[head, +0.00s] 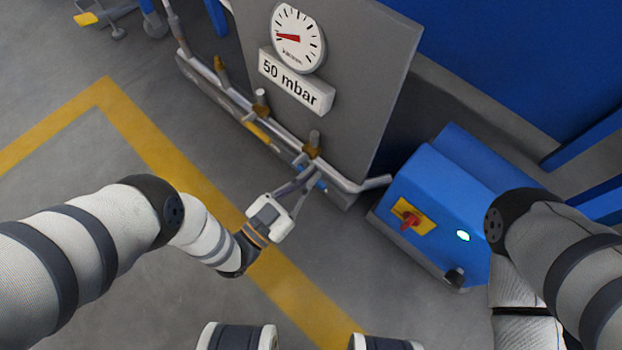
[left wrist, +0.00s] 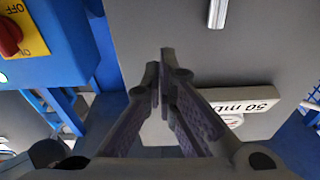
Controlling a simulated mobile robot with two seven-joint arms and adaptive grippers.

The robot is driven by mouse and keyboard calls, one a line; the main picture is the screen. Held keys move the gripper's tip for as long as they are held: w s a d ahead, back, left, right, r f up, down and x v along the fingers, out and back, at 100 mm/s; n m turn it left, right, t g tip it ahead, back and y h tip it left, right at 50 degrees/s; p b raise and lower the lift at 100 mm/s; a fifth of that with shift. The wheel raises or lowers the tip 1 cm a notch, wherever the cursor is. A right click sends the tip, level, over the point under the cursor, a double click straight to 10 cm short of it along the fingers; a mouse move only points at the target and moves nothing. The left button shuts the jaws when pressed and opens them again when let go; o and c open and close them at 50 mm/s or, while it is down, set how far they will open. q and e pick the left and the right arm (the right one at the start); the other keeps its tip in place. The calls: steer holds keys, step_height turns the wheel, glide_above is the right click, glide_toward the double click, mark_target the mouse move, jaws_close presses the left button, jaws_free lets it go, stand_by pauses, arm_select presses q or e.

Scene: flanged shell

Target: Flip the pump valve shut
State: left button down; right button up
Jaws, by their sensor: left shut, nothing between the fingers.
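A pipe (head: 285,138) runs along the foot of the grey panel and carries several brass valves. The rightmost valve (head: 311,151), closest to the blue pump unit (head: 440,205), has a blue lever (head: 321,185) that appears to lie roughly along the pipe. My left gripper (head: 310,174) is at this lever, and its fingers hide part of it. Whether they touch it I cannot tell. In the left wrist view the fingertips (left wrist: 163,82) are together with nothing between them; the lever is not clearly visible there. My right gripper is outside both views.
A gauge (head: 298,38) and a "50 mbar" sign (head: 296,82) are on the grey panel (head: 365,75). A yellow-handled valve (head: 257,132) sits further left on the pipe. The pump unit has a red switch (head: 410,220). The floor (head: 120,175) at left is open.

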arm_select(q)
steer(key=v, duration=0.8)
steer(key=shift+f+p, duration=0.35)
